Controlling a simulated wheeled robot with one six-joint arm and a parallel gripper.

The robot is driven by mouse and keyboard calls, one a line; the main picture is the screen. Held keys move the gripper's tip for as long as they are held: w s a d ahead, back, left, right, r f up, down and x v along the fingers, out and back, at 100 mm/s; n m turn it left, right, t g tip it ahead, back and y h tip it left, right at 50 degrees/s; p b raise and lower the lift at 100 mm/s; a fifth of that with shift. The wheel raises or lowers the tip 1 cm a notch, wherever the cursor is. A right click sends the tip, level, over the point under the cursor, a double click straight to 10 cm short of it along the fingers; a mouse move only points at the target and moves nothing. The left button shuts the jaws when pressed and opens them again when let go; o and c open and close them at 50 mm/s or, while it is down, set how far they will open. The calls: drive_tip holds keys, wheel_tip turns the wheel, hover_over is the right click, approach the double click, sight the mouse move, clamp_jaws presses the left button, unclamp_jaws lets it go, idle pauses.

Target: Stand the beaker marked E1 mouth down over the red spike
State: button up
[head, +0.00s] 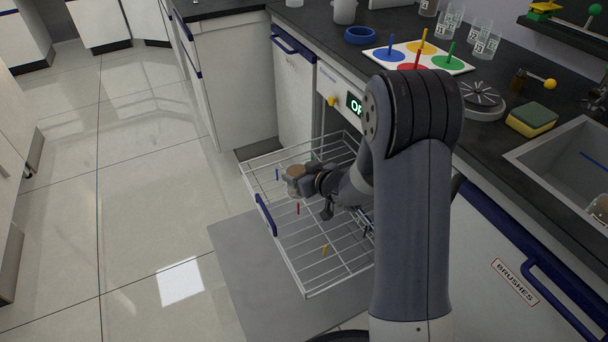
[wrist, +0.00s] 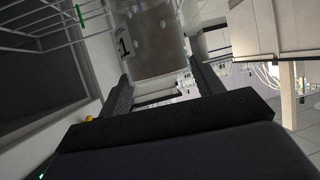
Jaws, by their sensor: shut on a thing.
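My gripper (head: 308,184) is shut on a glass beaker (head: 294,182) with a brownish end facing up. The wrist view shows the beaker (wrist: 155,38) between the two fingers, with dark lettering partly visible, apparently a 1; the full mark cannot be read. Which way its mouth faces is hard to tell. The pulled-out wire rack (head: 281,258) lies below my gripper. A red spike (head: 298,209) stands in the rack, just below the beaker in the picture. The beaker appears above the rack, near the blue and red spikes.
The rack also has a blue spike (head: 277,175) and a yellow spike (head: 324,250). On the counter are a board (head: 454,67) with coloured discs and pegs, several beakers (head: 487,45), a blue ring (head: 360,35), a sponge (head: 532,119) and a sink (head: 540,150). The floor left is clear.

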drive_tip(key=shift+w+f, duration=0.15)
drive_tip(key=shift+f, duration=0.15)
wheel_tip(320, 180, down, 10)
drive_tip(key=b, duration=0.8)
drive_tip(key=shift+b, duration=0.3)
drive_tip(key=shift+r, duration=0.1)
drive_tip(key=o, duration=1.1)
drive_tip(key=p+v, duration=0.3)
drive_tip(key=v, duration=0.7)
drive_tip(key=shift+s+d, duration=0.2)
drive_tip(key=shift+s, duration=0.1)
